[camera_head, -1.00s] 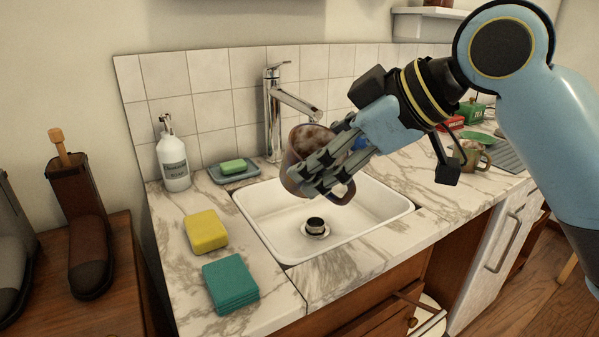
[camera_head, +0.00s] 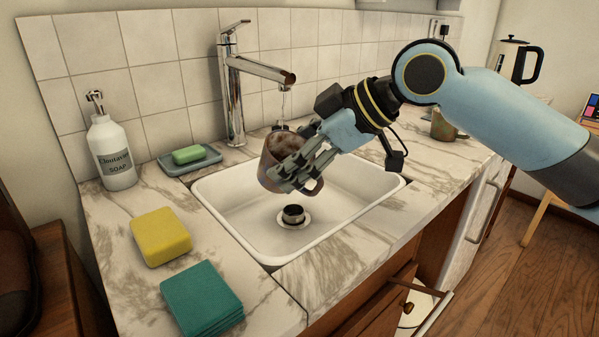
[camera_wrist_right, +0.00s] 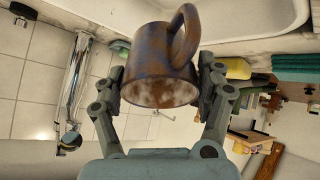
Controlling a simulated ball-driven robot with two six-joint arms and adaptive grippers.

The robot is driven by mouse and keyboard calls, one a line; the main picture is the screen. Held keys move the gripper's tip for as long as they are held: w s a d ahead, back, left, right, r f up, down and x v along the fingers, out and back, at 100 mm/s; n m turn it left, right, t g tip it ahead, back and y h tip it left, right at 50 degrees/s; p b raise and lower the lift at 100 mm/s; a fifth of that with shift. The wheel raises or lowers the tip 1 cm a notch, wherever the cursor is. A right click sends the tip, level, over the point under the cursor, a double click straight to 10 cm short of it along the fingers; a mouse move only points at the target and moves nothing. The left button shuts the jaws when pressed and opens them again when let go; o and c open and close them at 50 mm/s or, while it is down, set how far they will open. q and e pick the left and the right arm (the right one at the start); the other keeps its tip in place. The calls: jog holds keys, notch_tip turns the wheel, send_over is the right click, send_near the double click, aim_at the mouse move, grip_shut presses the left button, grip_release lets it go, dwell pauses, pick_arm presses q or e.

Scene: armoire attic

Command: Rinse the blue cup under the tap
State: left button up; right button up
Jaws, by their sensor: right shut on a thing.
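My right gripper (camera_head: 298,170) is shut around a mug (camera_head: 273,172) with a mottled brown and dull blue surface. It holds the mug tilted above the sink, below the spout of the chrome tap (camera_head: 233,95). A thin clear streak, apparently water, hangs between spout and mug. In the right wrist view, the mug (camera_wrist_right: 165,55) sits between the two fingers (camera_wrist_right: 163,78), and its inside shows brown with pale patches. The tap (camera_wrist_right: 76,75) shows at left there. My left gripper is out of view.
The white sink (camera_head: 225,212) has a dark drain plug (camera_head: 293,214). Beside it are a soap bottle (camera_head: 112,155), green soap (camera_head: 188,155) on a dish, a yellow sponge (camera_head: 160,237) and teal cloths (camera_head: 201,298). Another mug (camera_head: 442,128) stands behind my arm.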

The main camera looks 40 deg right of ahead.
jog(key=w+d+f+b, duration=0.1)
jog(key=w+d+b, duration=0.1)
jog(key=w, duration=0.5)
jog(key=shift+w+d+f+b, duration=0.2)
jog(key=shift+w+f+b, duration=0.15)
jog(key=shift+b, duration=0.35)
jog(key=shift+d+r, duration=0.1)
jog(key=shift+d, duration=0.05)
jog(key=shift+s+d+p, duration=0.1)
jog(key=shift+d+p, duration=0.3)
jog(key=shift+d, duration=0.05)
jog(key=shift+a, duration=0.1)
jog(key=shift+a, duration=0.5)
